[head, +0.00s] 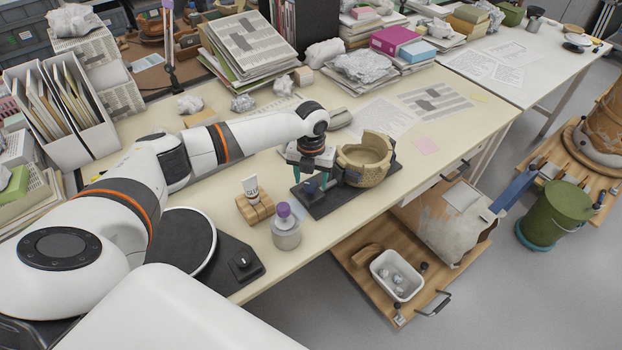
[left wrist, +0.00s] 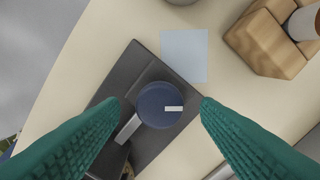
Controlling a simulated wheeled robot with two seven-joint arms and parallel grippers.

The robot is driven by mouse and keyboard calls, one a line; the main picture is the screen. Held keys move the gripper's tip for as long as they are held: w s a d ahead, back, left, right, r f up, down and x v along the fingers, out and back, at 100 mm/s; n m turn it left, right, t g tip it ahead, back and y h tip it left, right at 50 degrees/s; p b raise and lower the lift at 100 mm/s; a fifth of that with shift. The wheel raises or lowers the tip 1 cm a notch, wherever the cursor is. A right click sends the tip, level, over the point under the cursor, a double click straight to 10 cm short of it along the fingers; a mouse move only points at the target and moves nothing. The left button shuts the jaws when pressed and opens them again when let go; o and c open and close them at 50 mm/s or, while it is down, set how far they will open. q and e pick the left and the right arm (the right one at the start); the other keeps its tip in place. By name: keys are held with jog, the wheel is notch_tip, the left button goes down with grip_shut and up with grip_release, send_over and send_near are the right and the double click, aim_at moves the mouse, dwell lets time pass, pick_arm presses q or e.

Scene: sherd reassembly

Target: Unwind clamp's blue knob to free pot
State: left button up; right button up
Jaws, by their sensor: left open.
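The clamp (head: 325,203) is a dark base plate on the table with a blue knob (head: 312,186) at its left end. The tan pot (head: 365,160) sits upright at the right part of the clamp, its rim broken and uneven. In the left wrist view the blue knob (left wrist: 159,105) is round with a white mark, and the clamp's dark plate (left wrist: 135,62) lies under it. My left gripper (head: 307,180) is over the knob; in the left wrist view its green fingers (left wrist: 158,112) are open, one on each side of the knob, with visible gaps. My right gripper is not in view.
A wooden block holding a glue tube (head: 252,190) and a jar with a purple lid (head: 286,228) stand left of the clamp. A round turntable (head: 183,240) is nearer me. Paper sheets (head: 382,118) lie behind the pot.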

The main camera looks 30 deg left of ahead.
pick_arm(q)
jog(key=shift+f, duration=0.65)
